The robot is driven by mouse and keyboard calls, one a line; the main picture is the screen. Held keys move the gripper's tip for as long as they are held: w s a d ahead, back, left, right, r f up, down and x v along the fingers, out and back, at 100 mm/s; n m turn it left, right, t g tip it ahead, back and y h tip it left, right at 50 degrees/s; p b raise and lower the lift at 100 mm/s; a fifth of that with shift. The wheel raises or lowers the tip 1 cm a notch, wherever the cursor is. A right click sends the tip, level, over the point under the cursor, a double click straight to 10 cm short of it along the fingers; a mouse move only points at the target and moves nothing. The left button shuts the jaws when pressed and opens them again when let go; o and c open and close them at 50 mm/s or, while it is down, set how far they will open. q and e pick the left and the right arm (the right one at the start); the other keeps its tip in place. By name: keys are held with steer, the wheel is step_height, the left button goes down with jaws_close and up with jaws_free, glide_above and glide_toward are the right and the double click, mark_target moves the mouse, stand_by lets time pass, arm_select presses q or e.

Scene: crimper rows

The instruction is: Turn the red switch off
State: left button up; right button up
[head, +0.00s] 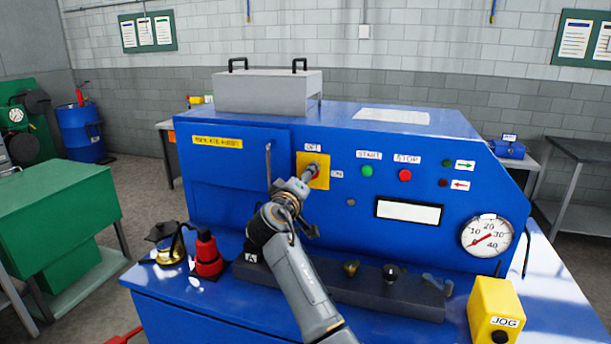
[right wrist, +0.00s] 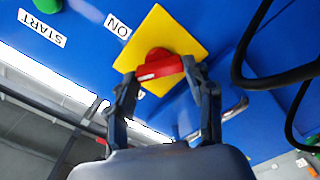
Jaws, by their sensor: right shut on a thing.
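The red switch (right wrist: 160,68) is a rotary knob with a bar handle on a square yellow plate (head: 322,183) on the blue machine's front panel. An OFF label (head: 313,147) sits above the plate and an ON label (head: 337,174) to its right. My right gripper (right wrist: 160,73) is shut on the switch, one fingertip at each end of the handle. In the right wrist view the handle lies nearly level, its right end slightly higher. In the head view the gripper (head: 309,177) hides much of the switch. My left gripper is not in view.
Right of the switch are a green START button (head: 367,171), a red STOP button (head: 405,175) and a gauge (head: 487,236). A curved handle (head: 268,162) stands just left.

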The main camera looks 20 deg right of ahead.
steer(key=shift+r+n+p, duration=0.15)
steer(key=shift+n+p, duration=1.45)
steer(key=shift+n, duration=1.6)
steer(key=o, duration=1.1)
steer(key=shift+o, duration=0.3)
steer(key=shift+w+d+f, duration=0.1)
steer(key=shift+f, duration=0.1)
steer(key=v, duration=1.2)
steer(key=shift+f, duration=0.1)
